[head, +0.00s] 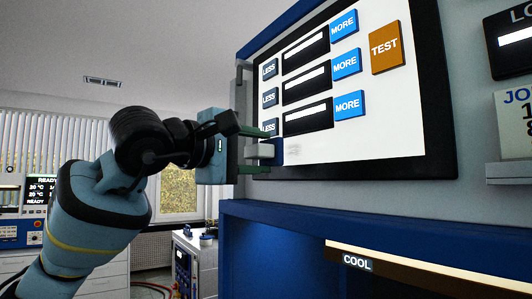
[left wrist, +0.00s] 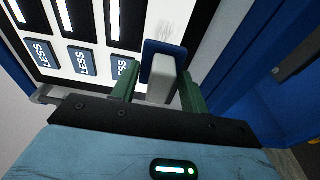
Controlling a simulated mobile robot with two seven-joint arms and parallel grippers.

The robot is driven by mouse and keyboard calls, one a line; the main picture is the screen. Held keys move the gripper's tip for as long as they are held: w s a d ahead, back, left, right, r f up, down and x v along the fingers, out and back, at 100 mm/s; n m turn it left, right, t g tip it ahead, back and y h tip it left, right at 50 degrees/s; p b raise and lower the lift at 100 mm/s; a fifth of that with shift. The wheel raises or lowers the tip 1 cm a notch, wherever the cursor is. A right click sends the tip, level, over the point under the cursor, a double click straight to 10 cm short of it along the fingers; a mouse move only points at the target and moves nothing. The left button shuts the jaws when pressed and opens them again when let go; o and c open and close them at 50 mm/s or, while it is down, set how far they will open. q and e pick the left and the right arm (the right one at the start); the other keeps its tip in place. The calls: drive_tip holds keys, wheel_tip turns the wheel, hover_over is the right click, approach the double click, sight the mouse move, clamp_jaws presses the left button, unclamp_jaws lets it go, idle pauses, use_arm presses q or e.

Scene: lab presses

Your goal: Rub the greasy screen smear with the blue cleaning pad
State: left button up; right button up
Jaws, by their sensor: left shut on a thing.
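The blue cleaning pad (head: 279,148) has a pale block-like handle and is at the lower left of the white screen (head: 375,125). My left gripper (head: 260,152) is shut on the handle. In the left wrist view the pad (left wrist: 164,46) stands beyond my green fingers (left wrist: 160,88), its handle between them. The greasy smear (head: 294,150) is a faint grey patch just right of the pad; it also shows beyond the pad in the left wrist view (left wrist: 174,26). I cannot tell whether the pad touches the screen. My right gripper is not in view.
Blue MORE buttons (head: 346,63), dark LESS buttons (head: 269,98) and an orange TEST button (head: 386,47) stand on the screen near the smear. The dark screen frame (head: 436,95) borders it. A blue-framed opening (head: 290,245) lies below.

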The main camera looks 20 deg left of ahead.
use_arm(q)
drive_tip(key=shift+a+v, duration=0.25)
drive_tip(key=shift+v, duration=1.35)
drive_tip(key=shift+a+v, duration=0.2)
drive_tip(key=shift+v, duration=1.2)
drive_tip(key=shift+w, duration=0.15)
drive_tip(key=shift+w+d, duration=0.1)
drive_tip(key=shift+s+d+x, duration=0.1)
drive_tip(key=shift+d+x, duration=0.05)
drive_tip(key=shift+x, duration=0.95)
drive_tip(key=shift+s+d+x, duration=0.1)
drive_tip(key=shift+d+x, duration=0.1)
drive_tip(key=shift+x, duration=0.9)
drive_tip(key=shift+d+x, duration=0.15)
drive_tip(key=shift+x, duration=0.9)
drive_tip(key=shift+x, duration=1.05)
drive_tip(key=shift+s+d, duration=0.1)
drive_tip(key=shift+s+d, duration=0.55)
drive_tip(key=shift+d, duration=0.3)
drive_tip(key=shift+s+d, duration=0.5)
drive_tip(key=shift+d, duration=0.35)
